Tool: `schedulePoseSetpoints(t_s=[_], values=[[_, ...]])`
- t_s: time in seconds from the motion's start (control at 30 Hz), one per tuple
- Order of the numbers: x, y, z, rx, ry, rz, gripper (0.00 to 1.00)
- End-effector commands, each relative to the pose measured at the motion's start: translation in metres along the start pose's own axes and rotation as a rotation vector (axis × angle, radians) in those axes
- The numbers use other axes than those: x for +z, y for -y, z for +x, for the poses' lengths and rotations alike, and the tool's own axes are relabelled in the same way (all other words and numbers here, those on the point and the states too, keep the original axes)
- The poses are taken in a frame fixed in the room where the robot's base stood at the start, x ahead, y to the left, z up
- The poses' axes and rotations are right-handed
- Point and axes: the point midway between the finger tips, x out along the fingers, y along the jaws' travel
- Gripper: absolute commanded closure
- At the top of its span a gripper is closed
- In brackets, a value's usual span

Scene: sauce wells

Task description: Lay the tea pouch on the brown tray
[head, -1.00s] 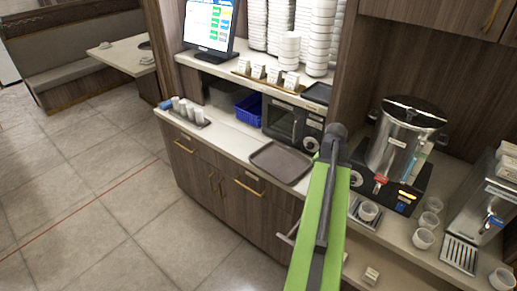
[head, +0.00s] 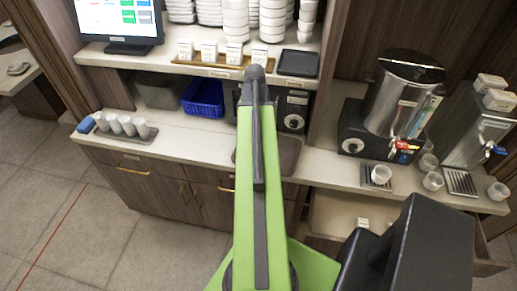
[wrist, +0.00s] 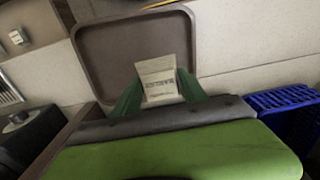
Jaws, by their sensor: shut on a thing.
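The tea pouch (wrist: 158,77) is a small pale packet with printed dark text. In the wrist view my gripper (wrist: 160,92) is shut on it, one green finger on each side. The brown tray (wrist: 88,42) is a flat, dark rounded rectangle with a raised rim, seen beyond the pouch. The pouch overlaps the tray's near part in this view; the height between them cannot be told. In the head view the tray (head: 288,153) lies on the counter, mostly hidden behind my green arm. The pouch and fingers are hidden there.
A blue basket (head: 204,98) stands behind the tray's left side. A metal dispenser (head: 403,95) and white cups stand to the right. An open drawer (head: 335,212) below holds a small pale packet (head: 363,222).

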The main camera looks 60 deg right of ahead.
Motion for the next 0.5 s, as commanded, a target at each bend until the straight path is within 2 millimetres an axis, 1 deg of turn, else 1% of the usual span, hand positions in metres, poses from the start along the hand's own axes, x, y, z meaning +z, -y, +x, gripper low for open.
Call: schedulePoseSetpoints(t_s=[0.1,0.27,0.4,0.5], values=[[0.001,0.003,0.0,0.0,0.0,-0.005,0.9],[-0.001,0.0,0.0,0.0,0.0,0.001,0.9],[-0.003,0.001,0.018,0.0,0.0,0.091,0.9],[-0.003,-0.001,0.013,0.0,0.0,0.102,0.9]])
